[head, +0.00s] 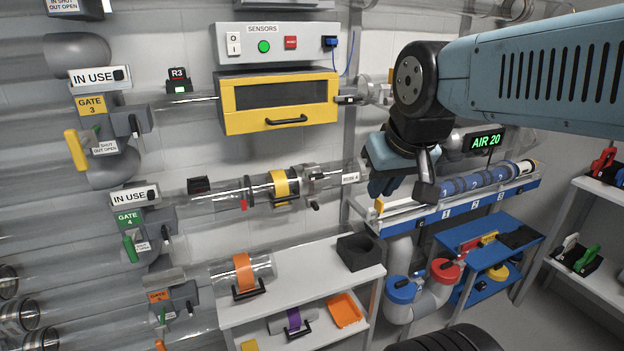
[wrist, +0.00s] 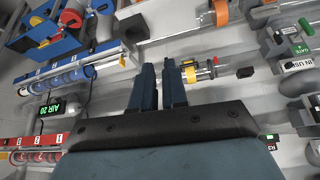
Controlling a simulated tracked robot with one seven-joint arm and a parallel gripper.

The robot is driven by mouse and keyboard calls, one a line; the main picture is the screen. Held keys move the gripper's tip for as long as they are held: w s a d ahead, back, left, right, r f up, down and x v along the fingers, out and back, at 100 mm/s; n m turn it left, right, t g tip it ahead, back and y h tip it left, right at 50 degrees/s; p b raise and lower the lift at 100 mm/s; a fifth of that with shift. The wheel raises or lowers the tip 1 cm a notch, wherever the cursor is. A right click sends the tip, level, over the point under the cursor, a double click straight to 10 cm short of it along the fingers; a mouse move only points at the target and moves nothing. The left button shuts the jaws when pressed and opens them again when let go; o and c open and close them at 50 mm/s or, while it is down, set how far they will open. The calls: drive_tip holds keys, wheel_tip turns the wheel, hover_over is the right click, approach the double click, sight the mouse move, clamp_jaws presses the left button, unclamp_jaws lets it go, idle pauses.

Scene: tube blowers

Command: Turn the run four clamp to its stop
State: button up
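The run four clamp (head: 312,174) is a grey ring fitting with a small dark handle (head: 315,206) below it. It sits on the clear horizontal tube, left of the "RUN 4" label (head: 350,178) and right of a yellow band (head: 280,184). My gripper (head: 377,187) hangs right of the clamp and label, apart from the clamp in the picture. In the wrist view its two dark blue fingers (wrist: 158,66) stand apart with an empty gap. The yellow band (wrist: 188,74) shows just beyond the right finger there; the clamp is largely hidden behind that finger.
A white shelf (head: 300,268) with a black open box (head: 358,251) stands below the clamp. A blue-edged rack (head: 455,206) with blue canisters lies right of my gripper. A yellow-framed window box (head: 277,101) is above the tube. Gate 4 (head: 130,220) is at left.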

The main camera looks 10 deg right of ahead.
drive_tip(key=o, duration=0.9)
drive_tip(key=w+d+f+t, duration=0.1)
drive_tip(key=w+f, duration=0.1)
drive_tip(key=w, duration=0.5)
drive_tip(key=w+d+f+t+h, duration=0.1)
drive_tip(key=w+f, duration=0.1)
drive_tip(key=w, duration=0.5)
drive_tip(key=shift+n+t, duration=0.3)
drive_tip(key=shift+n, duration=0.1)
drive_tip(key=o, duration=0.4)
drive_tip(key=shift+n+t, duration=0.4)
drive_tip(key=shift+t, duration=0.5)
drive_tip(key=x, duration=0.3)
drive_tip(key=r+x, duration=0.1)
drive_tip(key=x, duration=0.2)
drive_tip(key=w+x, duration=0.1)
drive_tip(key=x, duration=0.2)
drive_tip(key=shift+r, duration=0.15)
drive_tip(key=t+y, duration=0.4)
drive_tip(key=t, duration=0.4)
approach(318, 178)
drive_tip(key=w, duration=0.3)
drive_tip(key=w+a, duration=0.1)
drive_tip(key=w, duration=0.5)
drive_tip(key=shift+w+a+r, duration=0.1)
drive_tip(key=shift+w+a, duration=0.1)
drive_tip(key=shift+a, duration=0.05)
drive_tip(key=shift+c, duration=0.6)
drive_tip(key=c, duration=1)
